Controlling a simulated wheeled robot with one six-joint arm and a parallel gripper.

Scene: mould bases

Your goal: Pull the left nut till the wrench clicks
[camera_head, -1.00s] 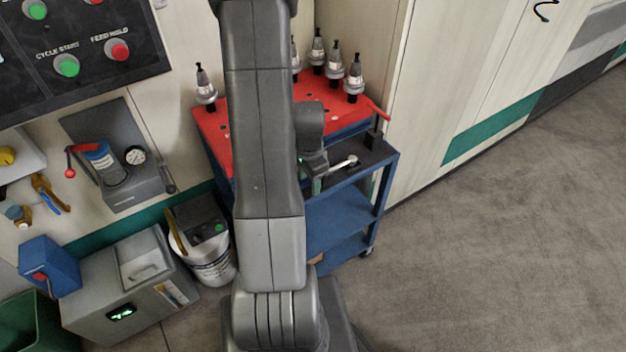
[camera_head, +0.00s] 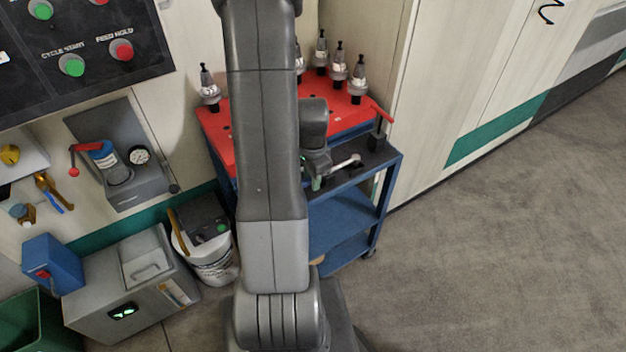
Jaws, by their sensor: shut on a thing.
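My gripper (camera_head: 317,183) is low on the dark shelf of the blue cart, partly hidden behind my own arm. It is shut on the near end of a silver wrench (camera_head: 345,162), which lies out to the right from it. The fingertips are too small to make out well. The left nut cannot be made out in this view; my arm covers part of the cart.
The blue cart (camera_head: 345,208) has a red top (camera_head: 350,115) with several tool holders (camera_head: 339,70) standing on it. A red-handled lever (camera_head: 381,115) rises at its right corner. A bucket (camera_head: 216,265) and a grey box (camera_head: 132,290) stand at left. Floor at right is clear.

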